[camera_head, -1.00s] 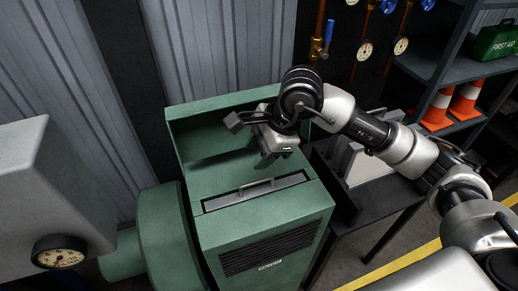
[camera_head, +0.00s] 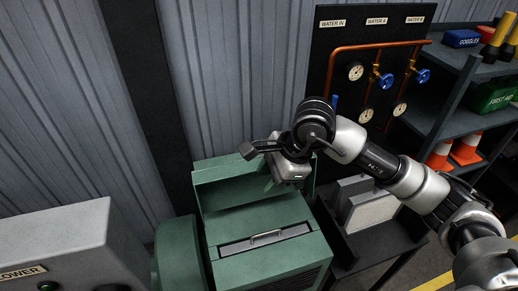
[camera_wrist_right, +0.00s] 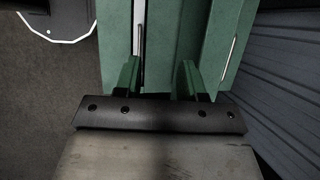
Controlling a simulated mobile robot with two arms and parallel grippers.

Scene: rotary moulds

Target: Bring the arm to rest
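My right arm comes in from the right in the head view. Its right gripper (camera_head: 275,182) hangs over the back part of a green machine (camera_head: 230,185), behind and above the drawer-like panel (camera_head: 265,243) with a handle. In the right wrist view the two green fingers of the gripper (camera_wrist_right: 159,78) stand apart with nothing held between them. Whether the fingers touch the machine cannot be told. My left gripper is not in view.
A grey cabinet (camera_head: 60,245) stands at the left. A pipe panel with gauges and blue valves (camera_head: 375,75) is on the back wall. A dark table (camera_head: 375,243) stands beside the machine.

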